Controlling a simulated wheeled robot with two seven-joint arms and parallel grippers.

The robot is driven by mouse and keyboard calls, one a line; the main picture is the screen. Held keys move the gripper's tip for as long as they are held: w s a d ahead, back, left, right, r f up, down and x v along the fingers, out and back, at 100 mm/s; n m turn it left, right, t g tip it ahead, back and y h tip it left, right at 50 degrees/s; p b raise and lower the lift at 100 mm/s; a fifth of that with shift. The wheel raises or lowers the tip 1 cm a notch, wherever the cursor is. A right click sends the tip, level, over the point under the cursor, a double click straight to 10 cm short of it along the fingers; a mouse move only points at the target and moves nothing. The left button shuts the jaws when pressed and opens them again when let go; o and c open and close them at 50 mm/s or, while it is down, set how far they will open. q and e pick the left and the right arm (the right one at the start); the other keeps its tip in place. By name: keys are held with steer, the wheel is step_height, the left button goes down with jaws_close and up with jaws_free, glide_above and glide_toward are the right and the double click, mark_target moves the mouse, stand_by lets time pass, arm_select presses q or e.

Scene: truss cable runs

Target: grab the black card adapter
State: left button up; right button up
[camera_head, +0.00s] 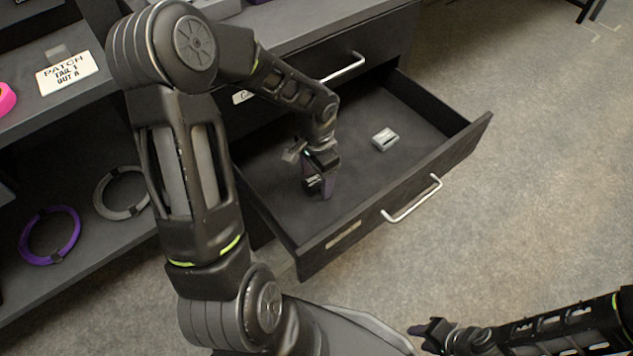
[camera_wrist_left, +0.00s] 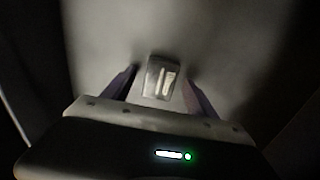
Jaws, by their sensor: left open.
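My left gripper (camera_head: 319,188) reaches down into the open drawer and is open. In the left wrist view, a small boxy adapter (camera_wrist_left: 160,78) with pale slots lies ahead of and between its two spread dark fingers (camera_wrist_left: 160,90). Its body looks dark grey in dim light; I cannot tell whether it is the black one or whether the fingers touch it. In the head view, a small thing with a pale patch (camera_head: 312,182) shows at the fingers, mostly hidden by them. My right gripper (camera_head: 428,331) is low at the bottom, outside the drawer; its jaw state is unclear.
A light grey adapter (camera_head: 384,138) lies on the drawer floor to the right. The drawer (camera_head: 400,200) has dark walls and a silver front handle (camera_head: 412,199). A purple cable coil (camera_head: 50,236) and a grey coil (camera_head: 122,193) lie on the left shelf.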

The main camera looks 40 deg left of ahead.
mark_target(317, 181)
arm_select(q)
steer(key=c, duration=1.5)
steer(key=shift+o, duration=0.2)
steer(key=shift+r, duration=0.15)
step_height(317, 181, up, 10)
steer(key=p, duration=0.3)
